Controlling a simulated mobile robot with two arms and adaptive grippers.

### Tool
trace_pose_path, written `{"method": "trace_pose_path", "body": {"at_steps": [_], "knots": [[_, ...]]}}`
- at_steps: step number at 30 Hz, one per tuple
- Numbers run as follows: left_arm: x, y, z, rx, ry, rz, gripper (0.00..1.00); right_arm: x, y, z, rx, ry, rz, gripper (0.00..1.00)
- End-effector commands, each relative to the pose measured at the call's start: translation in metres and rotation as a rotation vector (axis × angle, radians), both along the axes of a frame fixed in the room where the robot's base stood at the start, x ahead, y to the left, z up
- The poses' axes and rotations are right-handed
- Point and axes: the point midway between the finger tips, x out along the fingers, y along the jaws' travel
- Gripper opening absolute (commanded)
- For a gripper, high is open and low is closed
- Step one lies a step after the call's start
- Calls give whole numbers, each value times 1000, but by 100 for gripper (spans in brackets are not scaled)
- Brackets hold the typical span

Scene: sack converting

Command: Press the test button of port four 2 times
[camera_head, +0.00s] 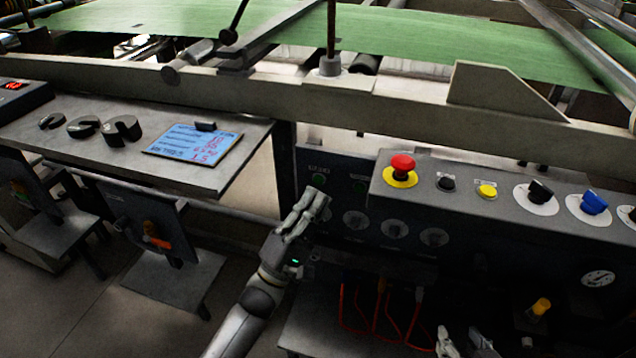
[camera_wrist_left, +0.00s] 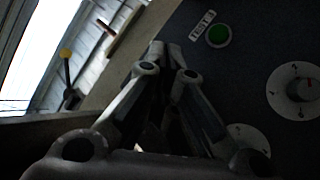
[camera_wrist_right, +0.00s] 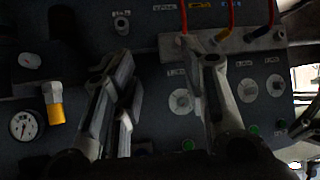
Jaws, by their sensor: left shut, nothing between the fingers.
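A dark panel (camera_head: 335,165) carries green buttons with small labels above dials on white discs. One green button (camera_head: 319,178) is near my left gripper (camera_head: 320,194), and another green button (camera_head: 360,187) is to its right. The left wrist view shows a green button (camera_wrist_left: 218,35) beside a white label, right of the shut, empty fingertips (camera_wrist_left: 163,48) and apart from them. I cannot read which button belongs to port four. My right gripper (camera_wrist_right: 168,62) is open and empty; green buttons (camera_wrist_right: 188,144) and (camera_wrist_right: 253,131) show low in its view. In the head view it shows only partly at the bottom edge.
A sloping console with a red emergency button (camera_head: 402,163), a yellow button (camera_head: 487,191) and knobs stands right of the panel. Red cables (camera_head: 385,310) hang below. A blue-sheeted clipboard (camera_head: 193,143) lies on the shelf at left. A beam (camera_head: 400,100) runs above.

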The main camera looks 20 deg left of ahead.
Motion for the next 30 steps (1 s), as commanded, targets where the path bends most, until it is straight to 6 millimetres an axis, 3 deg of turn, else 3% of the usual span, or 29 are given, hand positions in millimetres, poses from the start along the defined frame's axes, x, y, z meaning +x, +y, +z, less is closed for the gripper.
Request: {"method": "trace_pose_path", "body": {"at_steps": [7, 30], "knots": [[11, 0, 0, 1, 0, 1, 0, 10, 4, 10, 16, -69, 6, 40], [11, 0, 0, 0, 0, 0, 0, 10, 4, 10, 16, -72, 5, 40]]}}
